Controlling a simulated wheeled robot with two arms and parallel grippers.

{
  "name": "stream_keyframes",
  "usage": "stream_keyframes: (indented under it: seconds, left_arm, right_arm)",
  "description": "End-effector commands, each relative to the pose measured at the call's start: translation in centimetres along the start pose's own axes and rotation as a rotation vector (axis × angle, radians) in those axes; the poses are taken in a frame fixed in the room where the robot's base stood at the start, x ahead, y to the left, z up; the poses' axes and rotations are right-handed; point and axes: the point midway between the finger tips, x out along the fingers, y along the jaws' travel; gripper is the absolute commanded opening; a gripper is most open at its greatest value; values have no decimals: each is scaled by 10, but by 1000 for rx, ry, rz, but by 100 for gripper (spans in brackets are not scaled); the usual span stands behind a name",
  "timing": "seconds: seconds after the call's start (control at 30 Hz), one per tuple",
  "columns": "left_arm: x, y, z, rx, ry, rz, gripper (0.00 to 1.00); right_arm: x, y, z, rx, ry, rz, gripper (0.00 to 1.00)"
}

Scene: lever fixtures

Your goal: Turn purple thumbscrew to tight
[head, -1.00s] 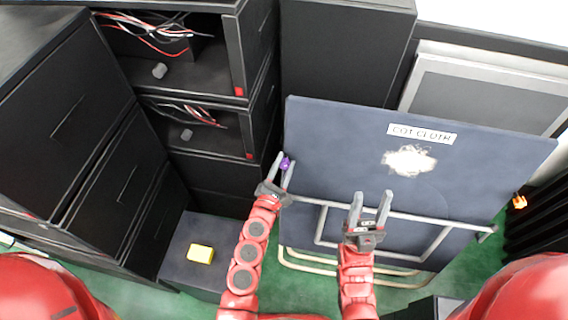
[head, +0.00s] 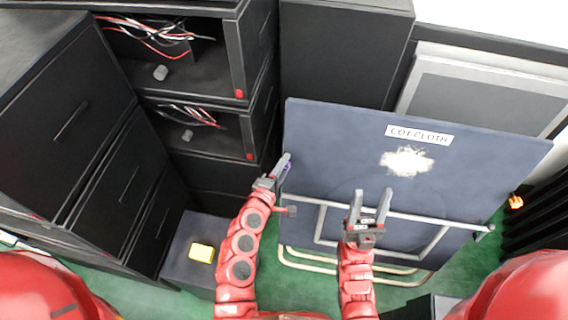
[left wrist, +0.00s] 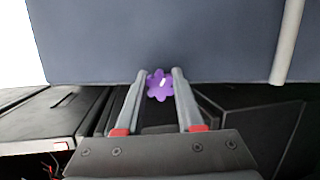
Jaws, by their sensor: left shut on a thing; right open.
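The purple thumbscrew (left wrist: 159,86) is a small lobed knob with a short pale mark, at the edge of the dark blue board (head: 340,150). My left gripper (left wrist: 159,78) is shut on it, with one finger on each side. In the head view the thumbscrew (head: 288,166) is mostly hidden by the left gripper (head: 283,163) at the board's left edge. My right gripper (head: 373,196) is open and empty in front of the board's lower middle.
The board carries a "COT CLOTH" label (head: 419,135) and stands on a metal tube frame (head: 440,240). Black cabinets (head: 70,120) with cables fill the left. A yellow block (head: 202,253) lies on a low dark box. An orange item (head: 516,202) is at far right.

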Motion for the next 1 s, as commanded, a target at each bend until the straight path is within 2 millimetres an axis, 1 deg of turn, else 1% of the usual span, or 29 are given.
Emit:
stream_keyframes:
  seconds: [0.37,0.7,1.0]
  left_arm:
    - [0,2,1,349,-1,-82,0]
    - [-1,1,1,663,-3,-156,0]
    - [-1,0,1,901,-4,-213,0]
  right_arm:
    - [16,1,-3,0,0,0,50]
    - [34,2,-6,0,0,0,50]
    - [50,2,-8,0,0,0,50]
